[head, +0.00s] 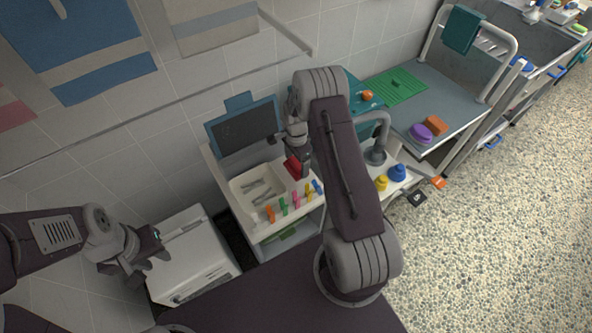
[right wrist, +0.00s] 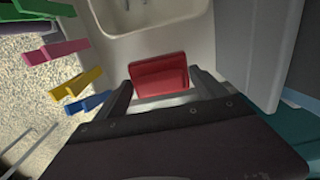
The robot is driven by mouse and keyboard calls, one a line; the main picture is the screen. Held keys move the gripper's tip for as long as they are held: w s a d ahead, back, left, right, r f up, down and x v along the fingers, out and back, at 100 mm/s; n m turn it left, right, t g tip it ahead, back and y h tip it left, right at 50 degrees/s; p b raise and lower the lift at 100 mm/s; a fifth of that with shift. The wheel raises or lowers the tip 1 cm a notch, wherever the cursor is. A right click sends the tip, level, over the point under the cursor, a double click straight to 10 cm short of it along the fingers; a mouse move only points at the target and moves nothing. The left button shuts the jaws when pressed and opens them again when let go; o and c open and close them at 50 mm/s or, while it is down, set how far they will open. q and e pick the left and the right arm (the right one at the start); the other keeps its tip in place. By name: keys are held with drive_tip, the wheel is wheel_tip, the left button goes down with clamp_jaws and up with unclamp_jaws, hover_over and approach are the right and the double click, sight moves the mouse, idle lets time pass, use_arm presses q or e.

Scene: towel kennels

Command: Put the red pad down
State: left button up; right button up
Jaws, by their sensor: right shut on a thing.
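The red pad (head: 292,167) is in my right gripper (head: 299,163), over the right part of the cream basin unit. In the right wrist view the red pad (right wrist: 158,75) sits between the two fingertips (right wrist: 160,92), which are shut on it. The basin's rim lies just beyond it in that view. I cannot tell whether the pad touches the surface below. My left gripper (head: 148,270) is at the lower left, in front of the white box-shaped appliance (head: 192,250). It looks open and empty.
The cream basin (head: 243,190) holds grey metal tools. Several coloured clips (head: 284,206) line its front edge. A dark board (head: 243,128) stands behind it. A grey tap (head: 376,150), yellow and blue objects (head: 397,173) and a grey trolley (head: 440,95) are to the right.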

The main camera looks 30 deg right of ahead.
sight(297, 168)
wheel_tip(297, 168, down, 4)
drive_tip(key=shift+s+r, duration=0.1)
drive_tip(key=shift+r, duration=0.1)
drive_tip(key=shift+f, duration=0.25)
drive_tip(key=o, duration=1.1)
drive_tip(key=shift+f, duration=0.35)
drive_tip(key=r, duration=0.5)
drive_tip(key=r+b, duration=0.1)
drive_tip(key=r, duration=0.2)
drive_tip(key=shift+d+r, duration=0.2)
drive_tip(key=shift+d, duration=0.15)
drive_tip(key=shift+a+r, duration=0.1)
drive_tip(key=shift+r, duration=0.55)
drive_tip(key=s+a+r+n, duration=0.3)
drive_tip(key=s+n, duration=0.2)
drive_tip(key=s, duration=0.1)
drive_tip(key=s+a+r+n, duration=0.4)
drive_tip(key=s+n, duration=0.2)
drive_tip(key=s+a+r+n+t, duration=0.1)
drive_tip(key=s+a+r+n, duration=0.2)
drive_tip(key=s+n, duration=0.3)
drive_tip(key=shift+s+a+r, duration=0.1)
drive_tip(key=shift+a+r, duration=0.2)
drive_tip(key=shift+a, duration=0.45)
